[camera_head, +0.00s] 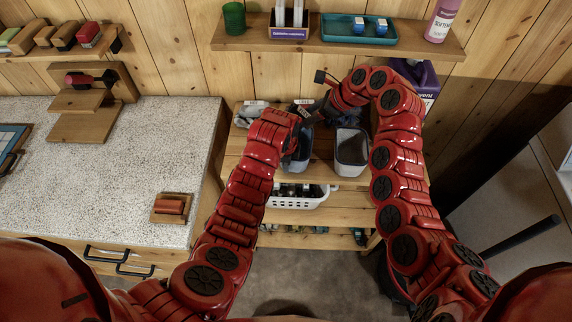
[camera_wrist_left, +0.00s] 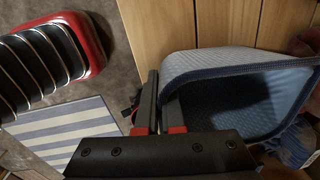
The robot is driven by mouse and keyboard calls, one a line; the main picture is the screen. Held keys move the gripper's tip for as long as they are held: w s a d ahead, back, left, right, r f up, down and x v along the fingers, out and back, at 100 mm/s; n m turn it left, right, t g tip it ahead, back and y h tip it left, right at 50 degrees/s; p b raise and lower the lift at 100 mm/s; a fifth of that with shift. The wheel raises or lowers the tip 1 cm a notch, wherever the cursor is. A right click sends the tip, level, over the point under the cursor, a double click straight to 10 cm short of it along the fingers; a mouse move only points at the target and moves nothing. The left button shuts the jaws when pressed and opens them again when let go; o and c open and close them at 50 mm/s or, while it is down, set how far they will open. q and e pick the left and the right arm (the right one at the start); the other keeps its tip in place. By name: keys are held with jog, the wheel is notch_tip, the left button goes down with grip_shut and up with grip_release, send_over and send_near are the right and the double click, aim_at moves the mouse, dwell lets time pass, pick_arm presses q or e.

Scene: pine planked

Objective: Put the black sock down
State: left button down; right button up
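I cannot make out the black sock for certain in either view.
A second bin (camera_head: 350,170) with grey inside stands to the right. A white basket (camera_head: 298,201) sits on the shelf below. A speckled counter (camera_head: 120,170) lies left. A striped mat (camera_wrist_left: 65,135) lies on the floor.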

notch_tip(320, 180, down, 2)
jog(key=shift+d+f+n+g, duration=0.15)
jog(key=shift+n+g, duration=0.25)
jog(key=shift+n, duration=0.3)
jog(key=shift+w+d+f, duration=0.15)
jog(key=shift+f, duration=0.15)
jog(key=shift+w+a+n+g, duration=0.2)
jog(key=shift+a+n+g, duration=0.2)
jog(key=shift+a+n, duration=0.1)
jog(key=shift+a+f, duration=0.15)
jog(key=shift+f, duration=2.25)
jog(key=shift+a+f, duration=0.15)
jog(key=shift+f, duration=2.25)
jog(key=shift+f, duration=0.1)
